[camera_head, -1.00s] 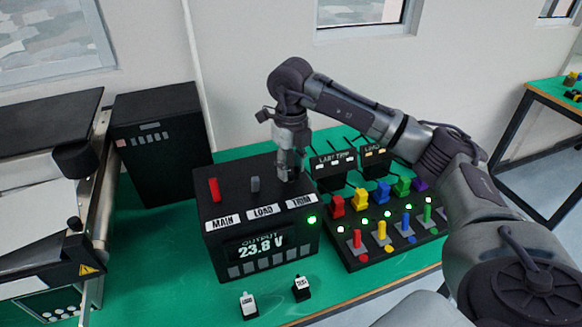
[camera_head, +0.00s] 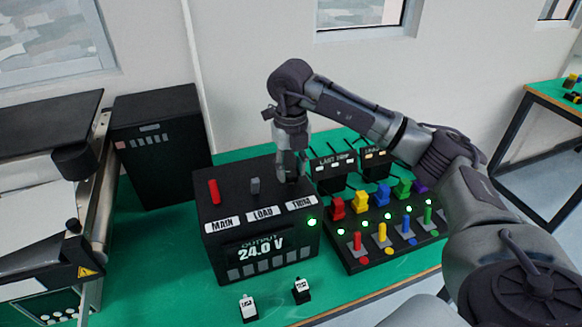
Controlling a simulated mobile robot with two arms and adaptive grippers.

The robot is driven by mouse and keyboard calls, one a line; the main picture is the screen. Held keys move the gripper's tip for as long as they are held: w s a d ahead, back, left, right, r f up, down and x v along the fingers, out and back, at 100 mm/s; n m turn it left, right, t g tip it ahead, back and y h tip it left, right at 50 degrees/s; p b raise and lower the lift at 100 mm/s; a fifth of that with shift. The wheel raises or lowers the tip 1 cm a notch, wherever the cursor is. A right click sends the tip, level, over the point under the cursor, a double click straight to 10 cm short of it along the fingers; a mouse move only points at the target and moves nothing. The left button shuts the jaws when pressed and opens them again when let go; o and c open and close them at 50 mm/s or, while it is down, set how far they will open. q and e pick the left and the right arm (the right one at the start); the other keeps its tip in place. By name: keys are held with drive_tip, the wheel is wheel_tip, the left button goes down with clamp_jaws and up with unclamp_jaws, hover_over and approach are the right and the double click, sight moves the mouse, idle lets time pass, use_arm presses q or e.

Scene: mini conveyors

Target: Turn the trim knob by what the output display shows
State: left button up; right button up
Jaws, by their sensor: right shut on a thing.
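A black power box (camera_head: 212,248) stands on the green bench with labels MAIN, LOAD and TRIM along its top. Its output display (camera_head: 262,248) reads 24.0 V. A red lever (camera_head: 214,191) stands behind MAIN and a grey lever (camera_head: 255,186) behind LOAD. My right gripper (camera_head: 291,176) points down behind the TRIM label (camera_head: 301,203) and is shut on the trim knob, which is mostly hidden by the fingers. A green light (camera_head: 312,222) is lit at the box's right edge. My left gripper is not in view.
A panel of colored switches (camera_head: 347,258) with green lights stands right of the box. A tall black cabinet (camera_head: 160,150) stands behind left.

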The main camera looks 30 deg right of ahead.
sight(291, 172)
drive_tip(key=o, duration=1.1)
drive_tip(key=shift+o, duration=0.2)
drive_tip(key=shift+r, duration=0.1)
wheel_tip(291, 172, up, 12)
